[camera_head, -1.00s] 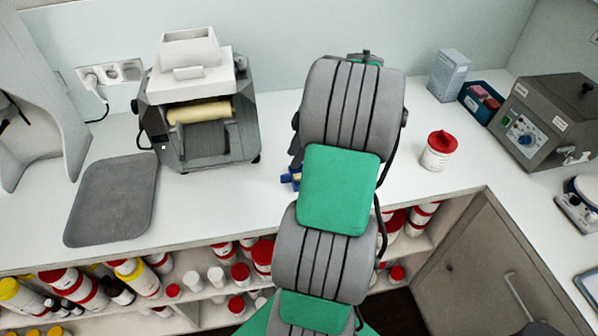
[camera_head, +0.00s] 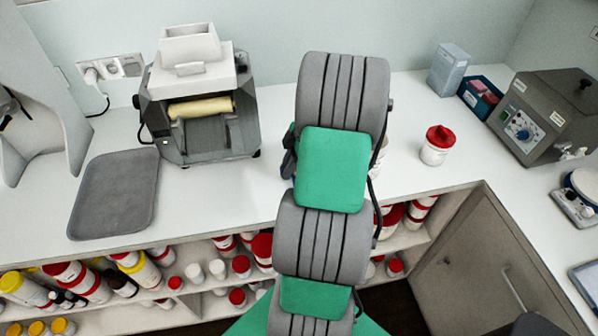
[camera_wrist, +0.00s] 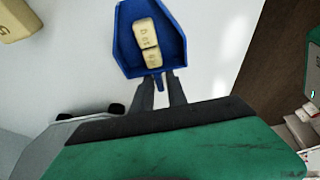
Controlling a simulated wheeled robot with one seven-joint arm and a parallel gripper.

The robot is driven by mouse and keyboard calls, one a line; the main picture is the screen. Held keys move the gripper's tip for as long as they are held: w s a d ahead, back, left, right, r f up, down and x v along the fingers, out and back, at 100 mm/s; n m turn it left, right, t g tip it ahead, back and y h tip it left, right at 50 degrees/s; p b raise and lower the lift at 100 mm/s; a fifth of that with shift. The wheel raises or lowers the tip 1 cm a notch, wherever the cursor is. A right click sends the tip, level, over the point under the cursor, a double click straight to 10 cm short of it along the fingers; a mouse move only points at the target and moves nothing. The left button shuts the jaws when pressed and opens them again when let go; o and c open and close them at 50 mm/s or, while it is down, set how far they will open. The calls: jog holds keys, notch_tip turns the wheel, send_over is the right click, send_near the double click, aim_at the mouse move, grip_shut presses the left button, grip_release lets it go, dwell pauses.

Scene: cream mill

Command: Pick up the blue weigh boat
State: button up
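The blue weigh boat (camera_wrist: 176,60) is in the wrist view at the top centre, with two cream blocks (camera_wrist: 149,42) lying inside it. My gripper (camera_wrist: 161,83) has its two dark fingers close together at the boat's near end, one on each side of its small tab. It looks shut on that tab. Whether the boat touches the counter cannot be told. In the head view my arm hides the boat and the gripper.
A mill (camera_head: 201,100) stands left of my arm and a grey mat (camera_head: 115,194) lies beside it. A red-lidded jar (camera_head: 436,146) and a dark grey box machine (camera_head: 545,117) stand to the right. Another cream block (camera_wrist: 17,18) shows in the wrist view. Shelves of bottles sit below the counter.

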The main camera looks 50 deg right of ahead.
grip_shut()
jog(key=shift+r, duration=0.1)
dwell(0.3)
